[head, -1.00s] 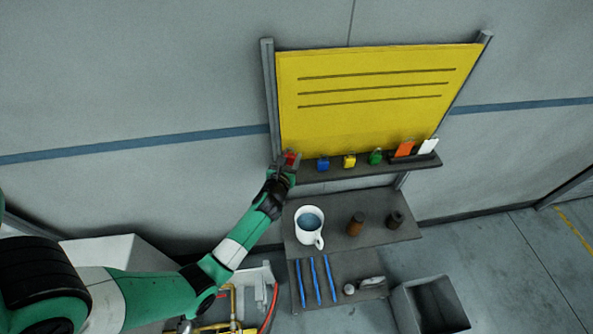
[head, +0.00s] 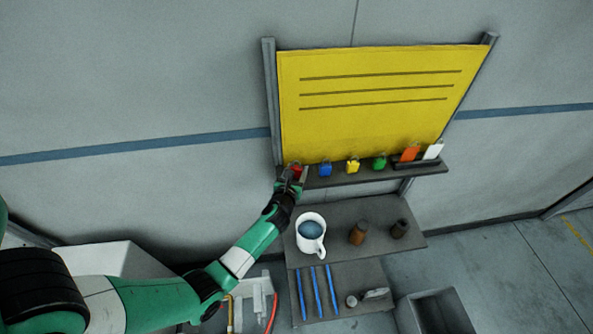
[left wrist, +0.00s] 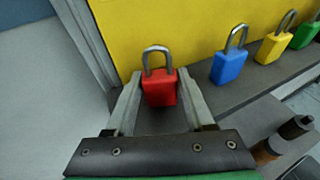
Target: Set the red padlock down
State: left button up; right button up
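The red padlock (head: 297,171) stands upright at the left end of the dark shelf (head: 340,179), below the yellow board. In the left wrist view the red padlock (left wrist: 160,88), with its grey shackle up, is between the two fingers of my left gripper (left wrist: 160,95). The padlock's base appears to rest on the shelf; exact contact is hard to see. My right gripper is not in view.
A lower shelf holds a white mug (head: 310,240). A grey post (head: 270,100) rises close on the left.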

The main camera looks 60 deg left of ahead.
pick_arm(q)
jog(key=shift+r, duration=0.2)
jog(key=shift+s+d+r+p, duration=0.15)
jog(key=shift+d+p, duration=0.1)
jog(key=shift+p, duration=0.05)
jog(key=p+v, duration=0.2)
jog(key=v, duration=0.9)
jog(key=shift+s, duration=0.2)
jog(key=shift+d, duration=0.1)
